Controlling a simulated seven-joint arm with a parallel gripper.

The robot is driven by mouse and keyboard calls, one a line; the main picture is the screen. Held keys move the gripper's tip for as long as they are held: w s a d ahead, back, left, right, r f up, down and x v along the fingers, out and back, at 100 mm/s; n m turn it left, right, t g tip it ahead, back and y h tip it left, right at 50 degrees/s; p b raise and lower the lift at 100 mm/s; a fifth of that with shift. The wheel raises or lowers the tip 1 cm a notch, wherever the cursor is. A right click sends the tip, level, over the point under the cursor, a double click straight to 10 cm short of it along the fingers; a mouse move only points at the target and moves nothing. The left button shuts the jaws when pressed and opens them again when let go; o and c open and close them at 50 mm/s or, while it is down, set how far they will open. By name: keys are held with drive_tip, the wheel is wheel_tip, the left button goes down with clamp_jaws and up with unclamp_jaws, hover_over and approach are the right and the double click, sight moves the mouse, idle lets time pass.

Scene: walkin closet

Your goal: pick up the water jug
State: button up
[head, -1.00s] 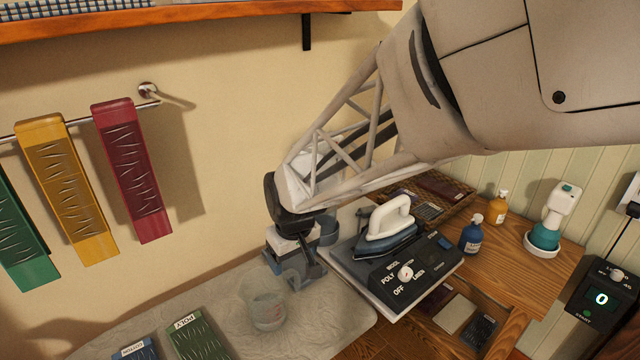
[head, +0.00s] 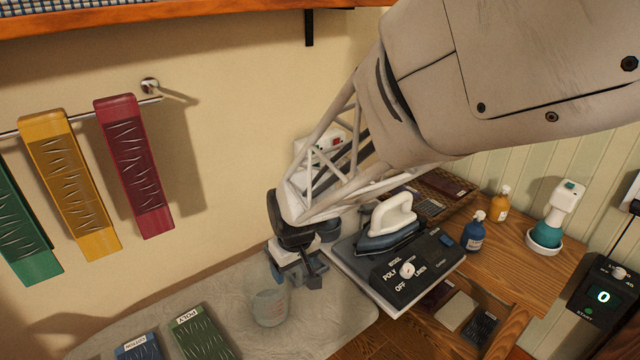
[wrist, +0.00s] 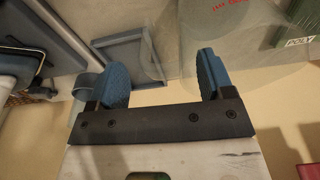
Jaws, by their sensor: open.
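The water jug (head: 270,306) is a clear, see-through vessel with faint red markings, standing upright on the pale ironing board (head: 222,300). In the wrist view the jug (wrist: 228,32) fills the upper middle and right, beyond the fingertips. My gripper (head: 298,277) is just behind and to the right of the jug, close to its upper part. In the wrist view my gripper (wrist: 165,79) shows two blue finger pads spread apart, with nothing solid gripped. A clear edge shows between the pads, but I cannot tell whether it is the jug's handle.
An iron (head: 389,228) rests on a dark control panel (head: 420,262) right of my gripper. Blue (head: 474,232) and orange (head: 499,204) bottles stand on the wooden table. Green (head: 200,333) and blue (head: 137,348) labelled pads lie left of the jug. Coloured pads hang on the wall rail.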

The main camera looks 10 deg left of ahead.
drive_tip(key=shift+w+a+f, duration=0.15)
drive_tip(key=shift+f, duration=1.45)
drive_tip(key=c, duration=1.2)
drive_tip(key=shift+r, duration=0.35)
drive_tip(key=shift+r, duration=1.55)
drive_tip(key=shift+s+d+r, duration=0.2)
drive_tip(key=shift+s+d, duration=1.2)
drive_tip(key=shift+s, duration=0.8)
drive_tip(key=shift+s+d+r, duration=0.25)
drive_tip(key=shift+s+d, duration=1.1)
drive_tip(key=shift+s, duration=0.9)
drive_tip(key=shift+s+d+r, duration=0.2)
drive_tip(key=shift+s+d, duration=1.2)
drive_tip(key=shift+s, duration=0.8)
drive_tip(key=shift+s+d, duration=0.1)
drive_tip(key=shift+s, duration=0.05)
